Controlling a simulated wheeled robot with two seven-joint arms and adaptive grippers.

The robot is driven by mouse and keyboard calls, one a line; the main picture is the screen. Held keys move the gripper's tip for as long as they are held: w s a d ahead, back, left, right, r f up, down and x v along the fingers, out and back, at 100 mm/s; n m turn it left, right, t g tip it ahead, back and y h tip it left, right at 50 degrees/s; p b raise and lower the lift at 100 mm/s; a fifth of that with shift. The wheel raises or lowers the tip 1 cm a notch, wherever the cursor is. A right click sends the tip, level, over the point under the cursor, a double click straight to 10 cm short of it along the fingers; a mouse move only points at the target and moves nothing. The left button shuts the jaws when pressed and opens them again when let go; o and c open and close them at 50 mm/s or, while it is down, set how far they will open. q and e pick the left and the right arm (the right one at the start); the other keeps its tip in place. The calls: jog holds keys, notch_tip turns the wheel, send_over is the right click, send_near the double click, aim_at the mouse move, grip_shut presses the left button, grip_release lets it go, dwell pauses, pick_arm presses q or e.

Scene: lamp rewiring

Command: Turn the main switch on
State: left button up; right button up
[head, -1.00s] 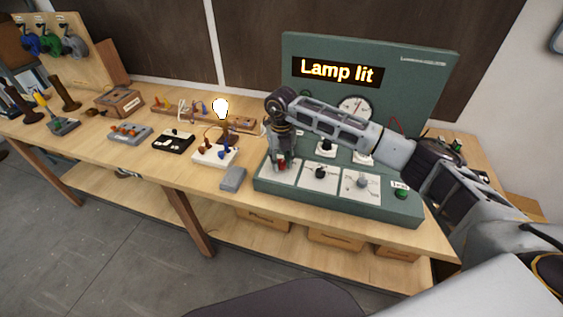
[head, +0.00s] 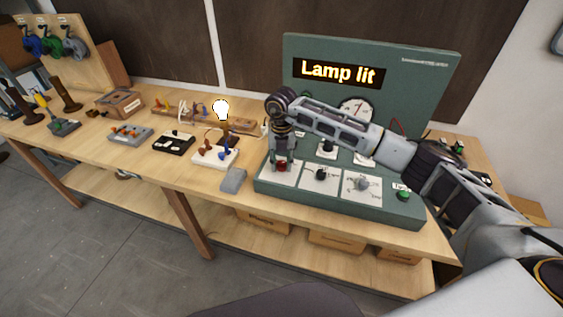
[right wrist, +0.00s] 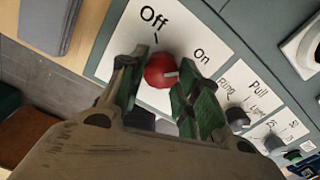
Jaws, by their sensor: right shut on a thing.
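The main switch is a red round knob (right wrist: 160,71) on a white plate with the words Off and On. Its pale pointer mark faces right in the right wrist view, roughly towards the On side. The knob also shows in the head view (head: 282,167), at the left front of the green console (head: 340,207). My right gripper (right wrist: 158,86) is shut on the knob, one green-padded finger on each side. In the head view my right gripper (head: 281,163) points down at it. The console display (head: 338,72) reads "Lamp lit", and the bulb (head: 221,110) glows white. My left gripper is not in view.
More knobs (head: 321,174) sit right of the switch, with a green button (head: 403,195) at the console's right end. A grey block (head: 233,180) lies close to the console's left side. Several small circuit boards stand along the wooden bench (head: 100,155).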

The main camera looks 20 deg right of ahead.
aim_at(281, 164)
jog(key=o, duration=1)
notch_tip(281, 164, up, 12)
dwell(0.4)
dwell(0.3)
